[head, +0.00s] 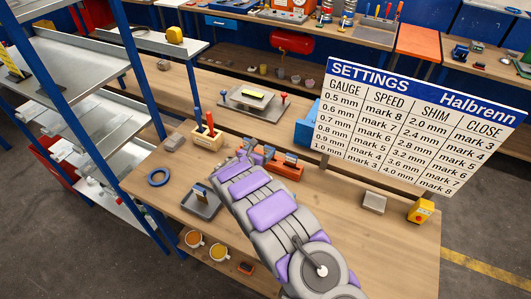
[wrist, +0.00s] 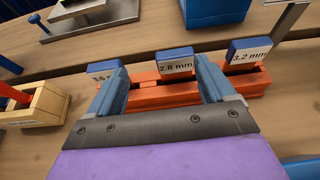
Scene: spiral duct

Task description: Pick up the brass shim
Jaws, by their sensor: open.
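An orange rack (head: 285,169) stands on the wooden bench and also shows in the wrist view (wrist: 165,97). It holds upright blue-topped pieces with white labels: one reading 2.8 mm (wrist: 175,63), one reading 3.2 mm (wrist: 248,54) at right, and one at left (wrist: 101,72), partly hidden, its label seeming to start with 3. No brass surface is clear on them. My gripper (wrist: 162,75) is open over the rack, its fingers either side of the 2.8 mm piece, with nothing visibly held. In the head view my arm hides part of the rack's left end.
A grey holder (head: 203,204) with an upright piece, a blue ring (head: 158,177) and a wooden tool block (head: 207,139) stand left of my arm. A metal plate fixture (head: 252,104) is behind. A settings sign (head: 415,125) rises at right.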

